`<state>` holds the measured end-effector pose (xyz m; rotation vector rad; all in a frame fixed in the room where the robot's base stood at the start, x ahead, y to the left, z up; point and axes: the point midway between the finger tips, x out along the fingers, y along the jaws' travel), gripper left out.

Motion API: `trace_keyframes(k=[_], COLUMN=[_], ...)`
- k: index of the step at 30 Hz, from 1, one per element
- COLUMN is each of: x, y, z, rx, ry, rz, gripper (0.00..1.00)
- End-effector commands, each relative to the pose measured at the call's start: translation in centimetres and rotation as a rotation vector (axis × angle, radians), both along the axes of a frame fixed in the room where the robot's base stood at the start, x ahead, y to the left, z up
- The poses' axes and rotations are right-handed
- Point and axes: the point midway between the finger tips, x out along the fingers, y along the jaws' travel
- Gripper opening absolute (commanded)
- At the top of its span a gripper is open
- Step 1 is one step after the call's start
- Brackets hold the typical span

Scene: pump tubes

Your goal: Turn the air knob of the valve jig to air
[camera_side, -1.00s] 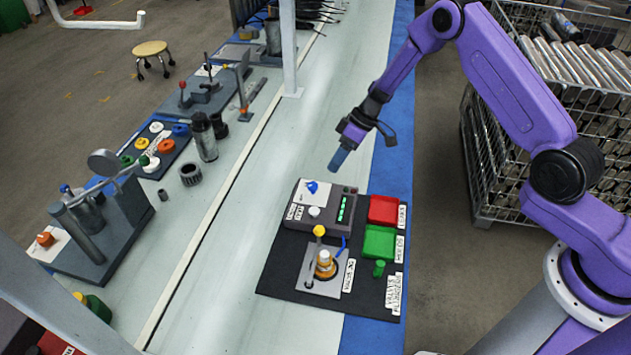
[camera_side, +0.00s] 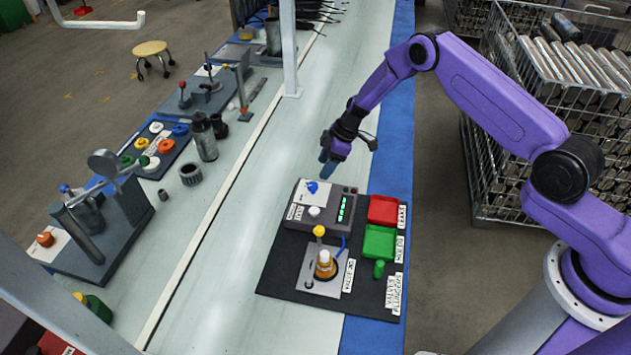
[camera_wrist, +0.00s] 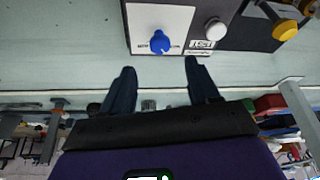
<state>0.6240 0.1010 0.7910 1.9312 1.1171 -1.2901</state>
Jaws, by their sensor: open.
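The blue knob (camera_side: 312,187) sits on a white panel on top of a dark grey box (camera_side: 334,222). It also shows in the wrist view (camera_wrist: 159,42), with its narrow end pointing up in the picture, between small printed labels too blurred to read. My gripper (camera_side: 324,162) is above and just behind the knob in the side view, apart from it. In the wrist view my gripper's two fingers (camera_wrist: 160,64) are spread wide and empty, with the knob beyond the gap between them. A metal jig plate (camera_side: 311,278) stands in front of the box, holding an orange-and-white valve (camera_side: 325,264).
A white button (camera_side: 314,211) and a green display (camera_side: 342,209) are on the box. A red tray (camera_side: 384,209) and a green tray (camera_side: 379,242) lie to the right.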

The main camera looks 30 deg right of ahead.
Motion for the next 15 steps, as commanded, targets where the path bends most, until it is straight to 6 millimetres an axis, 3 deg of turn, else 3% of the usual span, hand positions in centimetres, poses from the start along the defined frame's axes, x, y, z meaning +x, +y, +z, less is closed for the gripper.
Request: trace_keyframes(k=[9, 15], x=[0.8, 1.3], y=[1.6, 2.3], z=[-4.4, -6.3], rx=[0.000, 0.000], ry=[0.002, 0.001], rz=[0.001, 0.000], gripper=[0.60, 0.60])
